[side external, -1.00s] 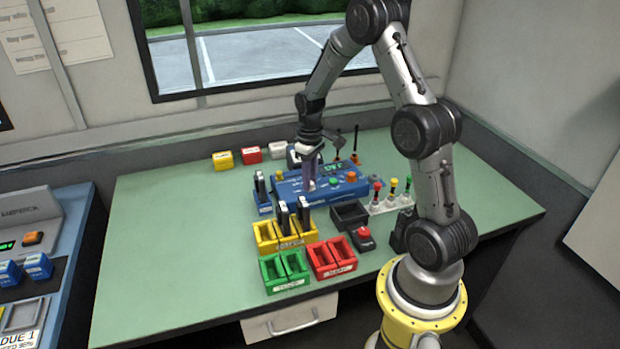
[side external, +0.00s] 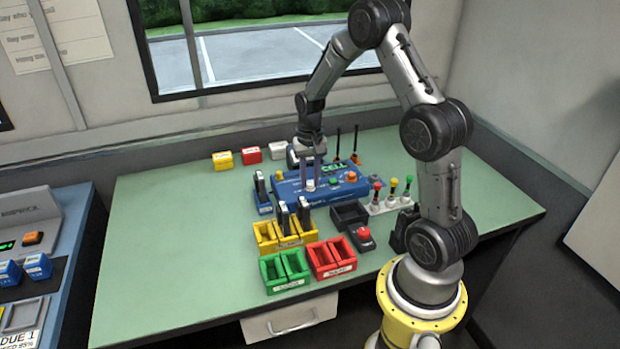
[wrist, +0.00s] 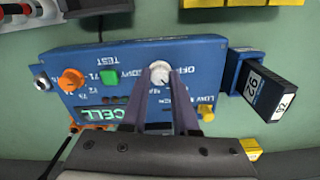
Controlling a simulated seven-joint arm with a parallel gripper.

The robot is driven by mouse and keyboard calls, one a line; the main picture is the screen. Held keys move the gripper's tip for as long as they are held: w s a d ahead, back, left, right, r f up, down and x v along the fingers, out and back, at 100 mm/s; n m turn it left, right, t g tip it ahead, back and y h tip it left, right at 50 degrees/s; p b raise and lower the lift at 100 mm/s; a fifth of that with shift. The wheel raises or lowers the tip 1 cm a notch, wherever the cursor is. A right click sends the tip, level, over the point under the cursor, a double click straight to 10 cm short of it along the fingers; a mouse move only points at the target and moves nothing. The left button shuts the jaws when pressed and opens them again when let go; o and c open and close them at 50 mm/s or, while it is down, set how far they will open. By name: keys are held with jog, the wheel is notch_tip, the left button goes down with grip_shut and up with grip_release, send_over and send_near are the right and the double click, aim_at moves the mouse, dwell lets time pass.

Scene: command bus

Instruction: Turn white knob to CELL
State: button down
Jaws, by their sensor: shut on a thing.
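The blue console (side external: 290,189) stands on the green table, and its display (side external: 335,169) reads CELL in green. In the wrist view the display (wrist: 101,114) shows the same word upside down. The white knob (wrist: 159,70) is on the console face, between the fingertips of my gripper (wrist: 160,74). In the side view my gripper (side external: 311,185) points down at the console with its fingers shut on the white knob (side external: 310,184). The fingers hide parts of the printed labels around the knob, so its pointer is hard to read.
Yellow bins (side external: 286,235) stand in front. The table's left side is clear.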

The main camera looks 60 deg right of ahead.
aim_at(310, 183)
jog(key=shift+r+m, duration=0.1)
jog(key=shift+m, duration=0.4)
jog(key=c, duration=0.7)
grip_release()
notch_tip(310, 183, up, 14)
jog(key=shift+f, duration=0.15)
